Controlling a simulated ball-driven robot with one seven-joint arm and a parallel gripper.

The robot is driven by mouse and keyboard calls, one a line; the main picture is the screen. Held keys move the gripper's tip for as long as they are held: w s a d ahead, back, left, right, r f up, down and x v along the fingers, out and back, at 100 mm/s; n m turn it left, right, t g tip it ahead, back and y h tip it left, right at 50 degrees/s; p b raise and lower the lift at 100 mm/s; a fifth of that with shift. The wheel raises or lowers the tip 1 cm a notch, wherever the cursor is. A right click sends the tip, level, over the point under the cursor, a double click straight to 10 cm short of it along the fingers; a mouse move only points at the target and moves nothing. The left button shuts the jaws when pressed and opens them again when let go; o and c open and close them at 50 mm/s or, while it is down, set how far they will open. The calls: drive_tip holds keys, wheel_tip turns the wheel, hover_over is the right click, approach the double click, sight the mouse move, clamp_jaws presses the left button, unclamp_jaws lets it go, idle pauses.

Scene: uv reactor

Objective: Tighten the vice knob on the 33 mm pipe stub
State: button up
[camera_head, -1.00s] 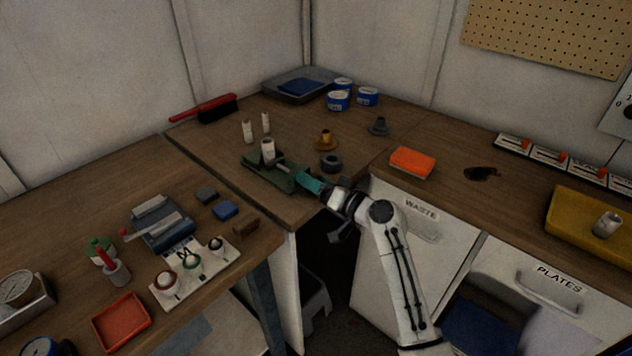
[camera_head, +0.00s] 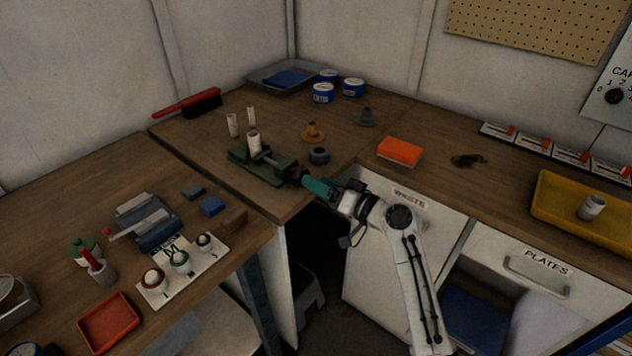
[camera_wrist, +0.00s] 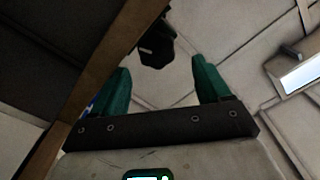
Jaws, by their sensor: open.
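The green vice (camera_head: 275,174) stands at the front corner of the back bench, with a pale upright pipe stub (camera_head: 254,145) in it. Its dark knob (camera_head: 303,174) is at the right end of the vice, just off my teal fingertips. My gripper (camera_head: 310,183) is open. In the wrist view the black knob (camera_wrist: 152,53) shows ahead of my two spread green fingers (camera_wrist: 163,70), nearer the left finger. I see no contact between fingers and knob. Whether the stub is tightly clamped cannot be told.
Two more pale tubes (camera_head: 242,121) stand behind the vice. An orange block (camera_head: 400,151) lies to the right. The bench edge and the WASTE cabinet (camera_head: 397,235) are near my arm.

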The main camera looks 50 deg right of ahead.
drive_tip(key=s+b, duration=0.1)
drive_tip(key=s, duration=0.5)
drive_tip(key=shift+s, duration=0.25)
idle(0.3)
drive_tip(key=shift+d, duration=0.1)
idle(0.3)
drive_tip(key=s+b, duration=0.2)
drive_tip(key=s, duration=0.8)
drive_tip(key=shift+s+d+b, duration=0.15)
drive_tip(key=shift+s+b, duration=0.2)
drive_tip(key=shift+s, duration=0.05)
